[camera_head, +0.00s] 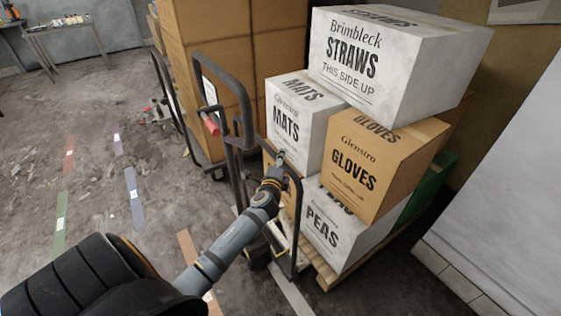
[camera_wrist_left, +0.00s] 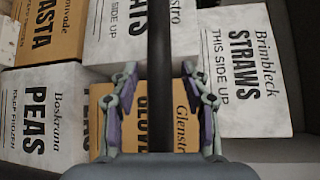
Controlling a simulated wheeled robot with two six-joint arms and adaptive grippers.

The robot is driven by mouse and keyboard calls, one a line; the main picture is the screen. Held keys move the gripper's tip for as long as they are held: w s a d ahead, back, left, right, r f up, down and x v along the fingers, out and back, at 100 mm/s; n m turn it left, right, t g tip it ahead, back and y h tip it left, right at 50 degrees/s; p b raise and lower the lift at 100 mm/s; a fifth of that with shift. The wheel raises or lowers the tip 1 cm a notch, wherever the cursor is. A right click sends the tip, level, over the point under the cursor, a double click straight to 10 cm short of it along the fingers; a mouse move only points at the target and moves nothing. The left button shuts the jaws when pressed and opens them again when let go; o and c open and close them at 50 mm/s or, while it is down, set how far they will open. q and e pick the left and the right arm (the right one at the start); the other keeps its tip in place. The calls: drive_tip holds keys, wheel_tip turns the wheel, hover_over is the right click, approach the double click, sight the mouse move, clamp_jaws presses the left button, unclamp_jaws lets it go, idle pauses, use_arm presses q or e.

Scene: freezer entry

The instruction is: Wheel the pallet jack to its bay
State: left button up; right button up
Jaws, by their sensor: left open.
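The pallet jack (camera_head: 242,122) stands in the middle of the head view, with a black tubular handle loop and a red grip. It is at the near end of a wooden pallet (camera_head: 325,272) stacked with boxes. My left gripper (camera_head: 281,163) is at the black tubing in front of the boxes. In the left wrist view a black bar (camera_wrist_left: 160,60) runs between the two open fingers of my left gripper (camera_wrist_left: 160,112), with gaps on both sides. Whether the fingers are level with the bar in depth is hard to tell. My right gripper is out of view.
Coloured floor strips, including a blue one (camera_head: 134,199) and a green one (camera_head: 60,225), lie on open floor at left. Tall brown boxes (camera_head: 215,60) stand behind the jack. A white wall or panel (camera_head: 500,200) bounds the right. A table (camera_head: 85,28) stands far left.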

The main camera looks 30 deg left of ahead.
use_arm(q)
clamp_jaws()
idle(0.4)
